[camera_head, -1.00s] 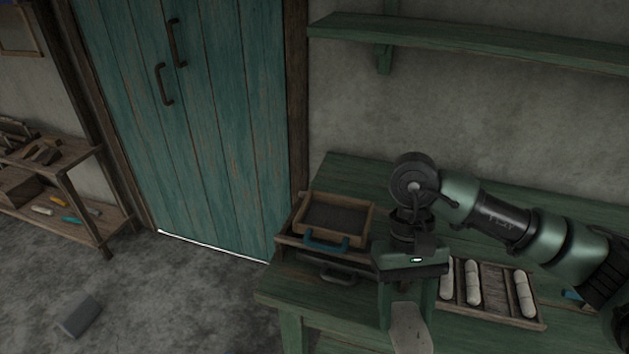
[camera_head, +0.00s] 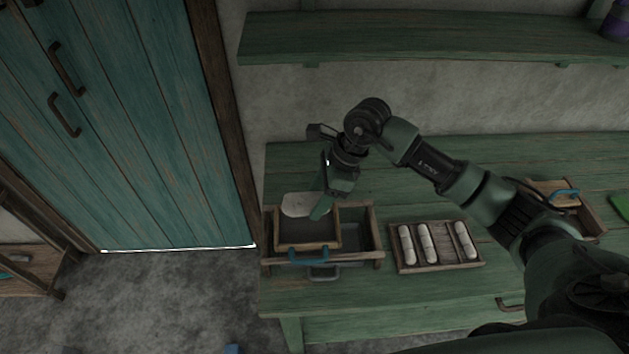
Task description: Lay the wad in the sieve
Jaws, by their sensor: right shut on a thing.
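The sieve (camera_head: 307,246) is a shallow wooden frame with a dark bottom and a blue handle at its front. It sits on the left part of a larger wooden box on the green bench. My right gripper (camera_head: 318,209) points down at the sieve's back right side. It is shut on the wad (camera_head: 300,203), a flat pale piece that shows over the back part of the sieve. I cannot tell whether the wad touches the sieve. My left gripper is not in view.
The wooden box (camera_head: 375,233) has a grey front handle. A tray (camera_head: 438,265) with several pale rolls stands to its right. Another wooden box with a blue handle (camera_head: 564,195) is farther right. A green shelf (camera_head: 420,38) runs along the wall above. Bare bench lies in front.

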